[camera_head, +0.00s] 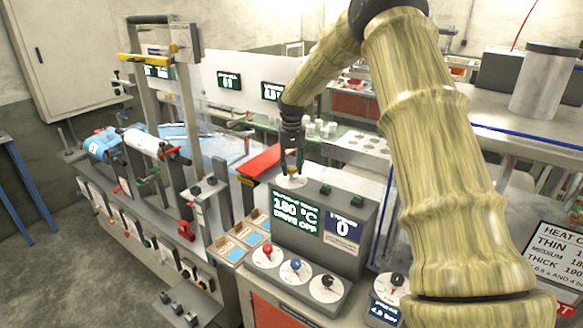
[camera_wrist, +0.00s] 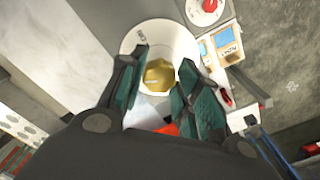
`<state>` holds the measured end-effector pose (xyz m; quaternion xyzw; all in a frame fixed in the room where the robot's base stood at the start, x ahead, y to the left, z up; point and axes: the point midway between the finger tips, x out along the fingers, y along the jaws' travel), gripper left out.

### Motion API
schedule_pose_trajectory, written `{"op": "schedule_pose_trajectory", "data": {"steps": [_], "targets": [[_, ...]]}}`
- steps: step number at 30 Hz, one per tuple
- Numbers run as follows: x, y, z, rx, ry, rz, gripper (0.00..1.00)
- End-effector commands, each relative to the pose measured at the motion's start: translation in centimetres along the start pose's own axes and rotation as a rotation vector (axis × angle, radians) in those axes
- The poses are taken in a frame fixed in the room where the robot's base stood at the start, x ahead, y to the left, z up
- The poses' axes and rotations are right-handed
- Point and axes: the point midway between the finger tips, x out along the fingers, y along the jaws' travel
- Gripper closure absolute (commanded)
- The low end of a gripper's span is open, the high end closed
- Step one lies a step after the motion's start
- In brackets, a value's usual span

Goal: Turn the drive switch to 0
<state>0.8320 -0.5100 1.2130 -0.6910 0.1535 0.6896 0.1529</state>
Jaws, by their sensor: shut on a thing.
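A brass-coloured knob (camera_wrist: 159,76) stands on a white round dial plate (camera_wrist: 182,36) in the wrist view. In the head view the dial plate (camera_head: 288,182) lies on top of the grey control box (camera_head: 350,254), at its left end. The fingers hide part of the knob and plate, and I cannot read the pointer position. The box's green display (camera_head: 297,212) reads a temperature that looks like 190 °C, with "DRIVE OFF". A panel (camera_head: 343,228) beside it shows 0.
Red (camera_head: 267,257), blue (camera_head: 296,268) and black (camera_head: 327,283) knobs sit on white dials at the box's front. Small green buttons are on its top. A long machine with rollers and blue film (camera_head: 95,147) stands at left. My arm covers much of the right side.

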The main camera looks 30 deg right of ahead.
Motion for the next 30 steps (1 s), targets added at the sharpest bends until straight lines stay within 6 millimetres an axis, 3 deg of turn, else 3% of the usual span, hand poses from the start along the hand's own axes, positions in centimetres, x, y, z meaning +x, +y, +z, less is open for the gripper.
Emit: {"op": "schedule_pose_trajectory", "data": {"steps": [18, 30], "targets": [[0.50, 0.20, 0.21, -0.565, -0.008, -0.002, 0.91], [0.33, 0.23, 0.12, -0.791, -0.006, -0.002, 0.92]]}}
